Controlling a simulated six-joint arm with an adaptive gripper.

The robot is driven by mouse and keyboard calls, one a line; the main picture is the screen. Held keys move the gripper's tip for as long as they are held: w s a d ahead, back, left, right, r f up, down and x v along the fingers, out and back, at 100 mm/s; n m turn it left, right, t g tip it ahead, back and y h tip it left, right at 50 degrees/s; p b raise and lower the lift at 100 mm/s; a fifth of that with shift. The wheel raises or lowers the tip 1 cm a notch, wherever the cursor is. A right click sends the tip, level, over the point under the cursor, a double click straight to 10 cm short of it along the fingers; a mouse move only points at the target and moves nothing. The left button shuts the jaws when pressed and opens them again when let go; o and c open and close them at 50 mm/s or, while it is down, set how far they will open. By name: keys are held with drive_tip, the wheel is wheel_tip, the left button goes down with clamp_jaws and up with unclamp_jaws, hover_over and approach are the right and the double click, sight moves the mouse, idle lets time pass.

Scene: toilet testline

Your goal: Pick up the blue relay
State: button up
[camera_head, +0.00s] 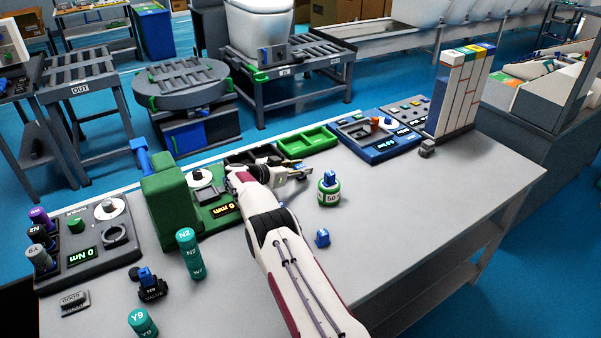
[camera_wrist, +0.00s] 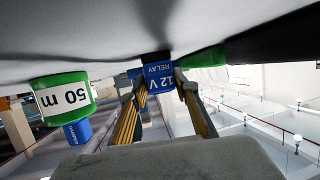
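The blue relay (camera_wrist: 159,78), marked "12 V RELAY", shows upside down in the wrist view, at the fingertips and against the grey table. My gripper (camera_wrist: 160,88) points at it with one finger on each side. The fingers are apart; I cannot make out firm contact on both sides. In the head view my gripper (camera_head: 297,170) is low over the table, left of the green "50" spool, and largely hides what is at its tips. Another blue surface (camera_wrist: 135,74) shows beside the relay in the wrist view.
The green spool (camera_head: 329,192) carries a blue block (camera_head: 329,177) on top; the spool also shows in the wrist view (camera_wrist: 62,98). Another blue block (camera_head: 322,238) stands nearer. A green tray (camera_head: 306,141) lies behind my gripper.

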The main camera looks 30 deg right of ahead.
sight(300, 166)
drive_tip(key=c, duration=0.4)
drive_tip(key=shift+r, duration=0.2)
drive_tip(key=shift+r, duration=4.8)
